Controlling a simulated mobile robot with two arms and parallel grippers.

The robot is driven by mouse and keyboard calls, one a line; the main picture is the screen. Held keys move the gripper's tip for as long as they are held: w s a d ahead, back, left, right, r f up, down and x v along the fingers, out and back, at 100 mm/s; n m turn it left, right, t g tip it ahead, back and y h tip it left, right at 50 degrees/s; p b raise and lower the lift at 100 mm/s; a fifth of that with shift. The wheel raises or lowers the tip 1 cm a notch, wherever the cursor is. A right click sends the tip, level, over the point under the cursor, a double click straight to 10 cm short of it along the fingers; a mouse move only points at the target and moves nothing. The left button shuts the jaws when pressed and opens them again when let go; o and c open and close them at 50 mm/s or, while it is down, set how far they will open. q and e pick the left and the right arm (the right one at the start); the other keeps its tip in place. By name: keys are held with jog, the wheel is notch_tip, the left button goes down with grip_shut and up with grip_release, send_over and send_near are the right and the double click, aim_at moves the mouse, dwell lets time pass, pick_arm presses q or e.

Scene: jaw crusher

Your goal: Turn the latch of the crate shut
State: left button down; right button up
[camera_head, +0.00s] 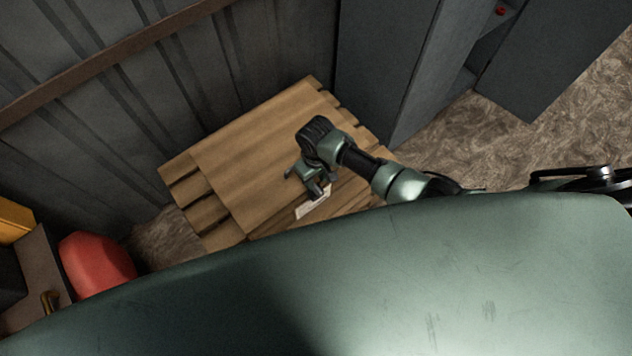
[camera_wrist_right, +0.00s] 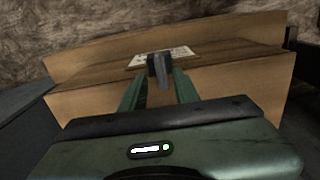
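The wooden crate (camera_head: 250,140) stands against the wall in the head view, its planked top showing. It also fills the middle of the right wrist view (camera_wrist_right: 225,75). A pale label (camera_head: 312,205) lies on the crate beside my right gripper (camera_head: 316,188); the label also shows in the wrist view (camera_wrist_right: 180,52). A small dark grey block, seemingly the latch (camera_wrist_right: 160,69), shows between the tips of my right gripper's green fingers. The fingers stand apart on either side of it; whether they press on it cannot be told. My left gripper is not in view.
A dark corrugated wall (camera_head: 110,110) stands behind the crate. Grey cabinets (camera_head: 390,60) stand close on its right. A red rounded object (camera_head: 95,263) and a yellow one (camera_head: 14,220) are at the lower left. Brown floor (camera_head: 470,145) is open at right.

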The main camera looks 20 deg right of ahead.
aim_at(316, 186)
jog(key=shift+r, duration=1.75)
jog(key=s+a+r+t+y, duration=0.1)
jog(key=s+a+r+y, duration=0.2)
jog(key=s, duration=0.5)
jog(key=s+d+r+m+t+h, duration=0.2)
jog(key=s+d+r+t+h, duration=0.1)
jog(key=s+d+r, duration=0.9)
notch_tip(316, 186, down, 26)
jog(key=a+g+b, duration=0.2)
jog(key=s+d+f+g+b, duration=0.1)
jog(key=s+d+f, duration=0.2)
jog(key=s+f, duration=1.4)
notch_tip(316, 186, down, 2)
jog(key=shift+f+n+b, duration=0.15)
jog(key=shift+n+b, duration=0.15)
jog(key=shift+b, duration=0.1)
